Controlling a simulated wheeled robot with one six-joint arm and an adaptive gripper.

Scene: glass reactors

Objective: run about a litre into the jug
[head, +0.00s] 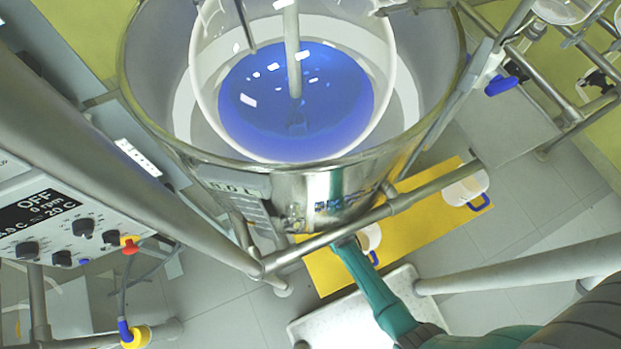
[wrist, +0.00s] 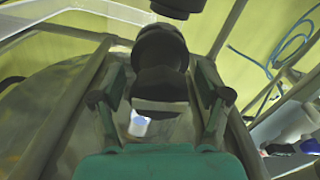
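A round glass reactor vessel (head: 296,140) holds blue liquid (head: 350,95) inside a wide steel bath (head: 340,185). A white jug with a blue handle (head: 371,238) is below the bath, partly hidden by the bath and a frame bar. My green arm reaches under the bath in the head view, where its gripper is hidden. In the wrist view, my gripper (wrist: 160,85) has its two fingers on either side of a dark valve-like part (wrist: 160,55). The fingers look apart from it, and contact at the tips is unclear.
Another white jug with a blue handle (head: 464,190) is on the yellow mat (head: 425,212), to the right. Steel frame bars (head: 435,187) cross near my arm. A control box (head: 75,225) at left reads OFF, 0 rpm, 20 C. A pale platform (head: 345,322) lies below.

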